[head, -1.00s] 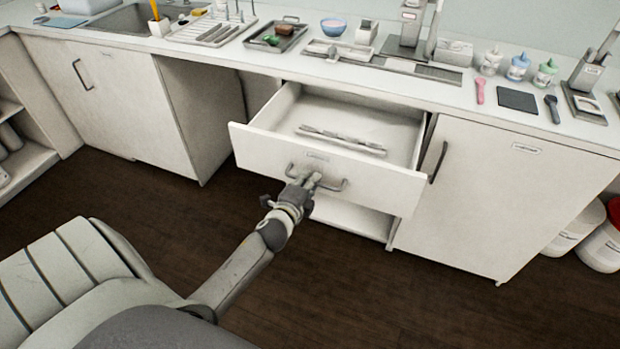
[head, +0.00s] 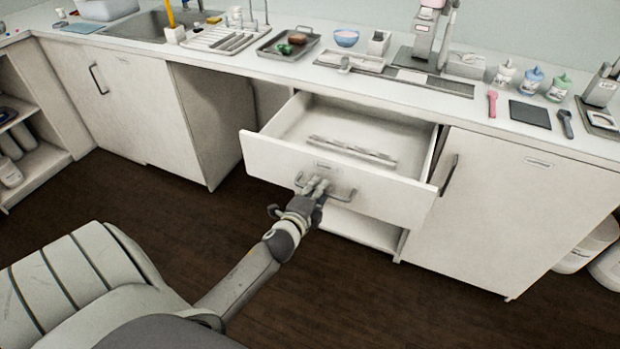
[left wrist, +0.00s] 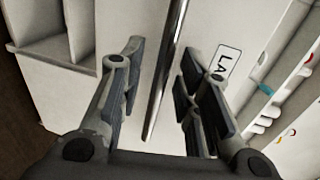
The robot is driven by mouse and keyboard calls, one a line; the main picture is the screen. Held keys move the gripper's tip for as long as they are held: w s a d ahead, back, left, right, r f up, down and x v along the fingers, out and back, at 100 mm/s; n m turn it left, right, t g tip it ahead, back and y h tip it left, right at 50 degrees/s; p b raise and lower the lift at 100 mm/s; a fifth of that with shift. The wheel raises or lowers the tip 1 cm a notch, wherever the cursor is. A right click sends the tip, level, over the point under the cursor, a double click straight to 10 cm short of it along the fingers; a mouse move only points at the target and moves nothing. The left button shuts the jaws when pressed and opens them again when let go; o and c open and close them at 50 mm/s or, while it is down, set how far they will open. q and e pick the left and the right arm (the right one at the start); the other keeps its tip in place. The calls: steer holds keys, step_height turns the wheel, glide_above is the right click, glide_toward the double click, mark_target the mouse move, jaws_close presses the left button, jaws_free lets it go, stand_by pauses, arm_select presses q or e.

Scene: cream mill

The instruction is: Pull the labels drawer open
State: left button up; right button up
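The labels drawer (head: 340,180) is a white drawer under the counter, and it stands pulled well out. My left gripper (head: 318,186) is at the handle's left part. In the left wrist view its fingers (left wrist: 160,88) are apart, with the handle bar (left wrist: 165,75) between them and gaps on both sides. My right gripper is not in view.
Flat grey items (head: 350,151) lie inside the drawer. A closed cabinet door (head: 510,210) is at the right and another (head: 125,105) at the left, with an open knee space (head: 215,110) between. The counter above holds a tray (head: 288,43) and bottles. Dark floor in front is clear.

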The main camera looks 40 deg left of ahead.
arm_select(q)
steer(key=v, duration=1.1)
steer(key=shift+s, duration=0.25)
steer(key=s+d+f+n+g+h, duration=0.15)
steer(key=s+f, duration=0.25)
steer(key=f, duration=0.6)
steer(key=s+d+f+n+g, duration=0.3)
steer(key=f, duration=0.7)
steer(key=s+d+f+n+g+h, duration=0.1)
steer(key=s+d+f+n+g, duration=0.2)
steer(key=f, duration=0.7)
steer(key=s+d+f+n+g, duration=0.1)
steer(key=s+f+g, duration=0.1)
steer(key=s+f, duration=0.3)
steer(key=s+d+f+n+g, duration=0.1)
steer(key=s+f, duration=0.4)
steer(key=s, duration=0.7)
steer(key=s+d+f+n+g+h, duration=0.1)
steer(key=s+f+n+g, duration=0.2)
steer(key=s+f, duration=0.3)
steer(key=s, duration=0.3)
steer(key=shift+s+d+g, duration=0.2)
steer(key=shift+d+g, duration=0.15)
steer(key=shift+d, duration=0.05)
steer(key=shift+f+n, duration=0.15)
steer(key=shift+n, duration=0.1)
steer(key=shift+d, duration=0.15)
